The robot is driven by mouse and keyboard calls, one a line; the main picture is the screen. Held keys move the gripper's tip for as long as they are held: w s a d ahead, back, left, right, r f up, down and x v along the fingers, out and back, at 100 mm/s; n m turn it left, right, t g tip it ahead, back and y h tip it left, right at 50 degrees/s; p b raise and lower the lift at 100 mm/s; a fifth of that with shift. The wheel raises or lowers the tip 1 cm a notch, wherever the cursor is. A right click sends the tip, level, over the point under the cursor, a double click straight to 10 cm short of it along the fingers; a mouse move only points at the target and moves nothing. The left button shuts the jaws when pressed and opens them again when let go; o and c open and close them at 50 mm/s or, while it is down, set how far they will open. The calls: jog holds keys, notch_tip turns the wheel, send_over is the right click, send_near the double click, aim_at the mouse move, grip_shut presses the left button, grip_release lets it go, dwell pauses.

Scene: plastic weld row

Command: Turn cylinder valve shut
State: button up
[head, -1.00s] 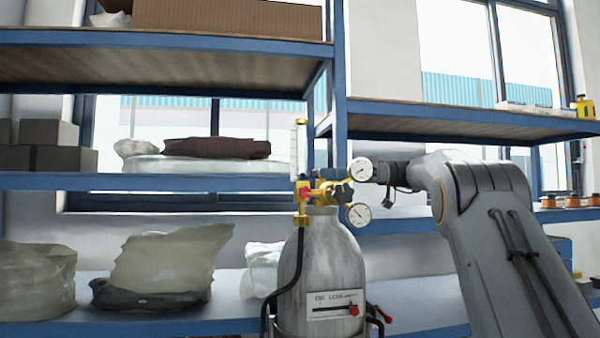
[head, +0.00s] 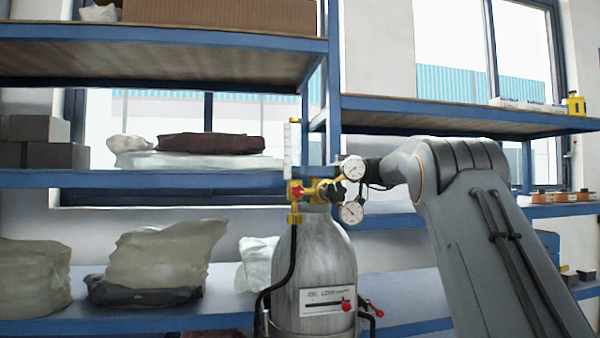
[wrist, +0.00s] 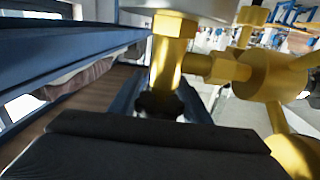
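A grey gas cylinder (head: 318,258) stands upright in front of the shelves. On its top are a brass valve and regulator (head: 310,188) with two round white gauges (head: 352,169), a red knob (head: 297,191) and a black knob (head: 335,193). My arm reaches in from the right, and my gripper is mostly hidden behind the gauges in the head view. In the wrist view, the dark fingers of my gripper (wrist: 160,100) lie on either side of a dark knob (wrist: 155,105) below a brass stem (wrist: 168,55). Whether they press on it is not clear.
Blue shelving (head: 180,179) runs close behind the cylinder, with plastic bags (head: 165,255) and grey boxes (head: 40,145) on it. A black hose (head: 292,250) hangs from the valve. Brass fittings (wrist: 265,75) are close on the right in the wrist view.

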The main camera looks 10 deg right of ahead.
jog(key=shift+w+f+m+t+b, duration=0.2)
jog(key=shift+m+t+b, duration=0.45)
jog(key=shift+b, duration=1.05)
jog(key=shift+w+t+b, duration=0.1)
jog(key=shift+t+b, duration=0.55)
jog(key=shift+b, duration=0.35)
jog(key=shift+m+t+h+b, duration=0.25)
jog(key=shift+t+h+b, duration=0.05)
jog(key=shift+b, duration=0.15)
jog(key=shift+w+d+m+t+b, duration=0.15)
jog(key=shift+m+t+b, duration=0.25)
jog(key=shift+b, duration=0.45)
jog(key=shift+r+t+b, duration=0.2)
jog(key=shift+t+b, duration=0.1)
jog(key=shift+b, duration=0.2)
jog(key=o, duration=1)
jog(key=shift+o, duration=0.2)
jog(key=shift+r, duration=0.1)
notch_tip(320, 180, up, 10)
